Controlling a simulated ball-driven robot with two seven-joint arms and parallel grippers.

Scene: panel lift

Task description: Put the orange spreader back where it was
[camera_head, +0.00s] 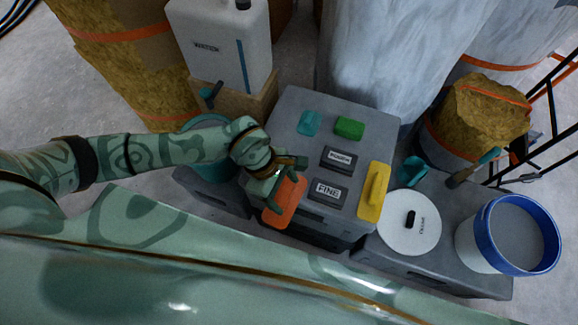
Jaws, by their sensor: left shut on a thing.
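The orange spreader (284,206) is at the front left of the grey box top (297,105). My left gripper (282,180) is shut on the orange spreader, and its fingers cover the spreader's upper part. I cannot tell whether the spreader touches the box or hangs just above it. My right gripper is not in view.
On the box lie a teal piece (309,122), a green block (349,128), two dark labelled blocks, one reading FINE (328,191), and a yellow spreader (373,192). A white lid (409,224) and blue-rimmed bucket (517,237) stand right. A water canister (221,45) stands behind.

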